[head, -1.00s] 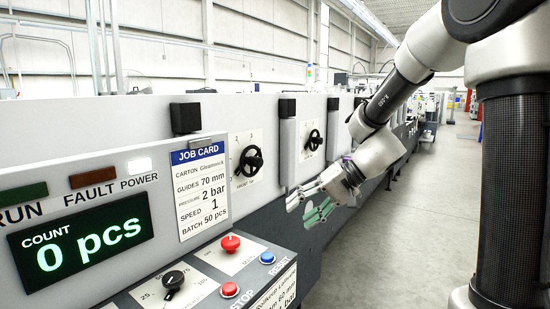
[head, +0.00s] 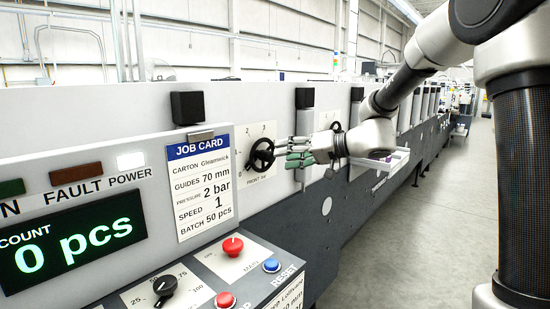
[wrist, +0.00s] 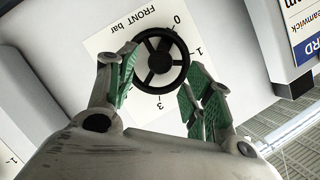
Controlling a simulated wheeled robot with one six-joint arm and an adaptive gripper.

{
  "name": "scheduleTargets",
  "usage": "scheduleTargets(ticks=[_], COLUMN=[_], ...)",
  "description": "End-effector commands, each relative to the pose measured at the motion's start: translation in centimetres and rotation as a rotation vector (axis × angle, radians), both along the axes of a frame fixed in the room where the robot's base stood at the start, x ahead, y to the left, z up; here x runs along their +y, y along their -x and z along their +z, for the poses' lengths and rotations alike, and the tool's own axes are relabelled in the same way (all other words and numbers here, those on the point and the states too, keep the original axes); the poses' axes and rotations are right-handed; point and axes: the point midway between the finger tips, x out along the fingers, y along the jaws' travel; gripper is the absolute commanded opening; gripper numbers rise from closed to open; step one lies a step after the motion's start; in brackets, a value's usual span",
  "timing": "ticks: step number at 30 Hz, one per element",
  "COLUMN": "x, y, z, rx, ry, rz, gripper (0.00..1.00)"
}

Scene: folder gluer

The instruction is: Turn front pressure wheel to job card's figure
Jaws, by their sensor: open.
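The front pressure wheel (head: 261,154) is a black spoked handwheel on a white plate marked "FRONT bar". In the wrist view the wheel (wrist: 161,60) appears upside down, with 0, 1 and 3 readable around it; I cannot make out a pointer. The job card (head: 204,188) reads pressure 2 bar; its edge also shows in the wrist view (wrist: 304,30). My gripper (head: 286,156) is open, its green-padded fingers reaching toward the wheel from the right. In the wrist view the fingers (wrist: 164,64) stand either side of the wheel; contact cannot be told.
The count display (head: 75,240) reads 0 pcs. Below the card, the control panel has a black knob (head: 164,289), a red mushroom button (head: 232,246) and a blue reset button (head: 271,265). A black block (head: 187,108) juts out above the card. Open floor (head: 430,230) lies at right.

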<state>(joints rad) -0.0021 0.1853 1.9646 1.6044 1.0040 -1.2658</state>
Motion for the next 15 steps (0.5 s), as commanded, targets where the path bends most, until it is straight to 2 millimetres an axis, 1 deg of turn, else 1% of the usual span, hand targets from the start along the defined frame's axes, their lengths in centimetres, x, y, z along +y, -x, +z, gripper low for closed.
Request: scheduleTargets(ticks=[1, 3, 7, 10, 15], x=[0.9, 1.9, 3.2, 3.7, 3.9], y=[-0.4, -0.9, -1.7, -2.0, -2.1], z=[-0.3, -0.6, -1.0, -1.2, -1.3], rx=[0.001, 0.001, 0.002, 0.002, 0.002], ry=[0.000, -0.001, -0.001, 0.000, 0.000], rz=[0.003, 0.002, 0.001, 0.000, -0.001], gripper=[0.51, 0.51, 0.51, 0.51, 0.51])
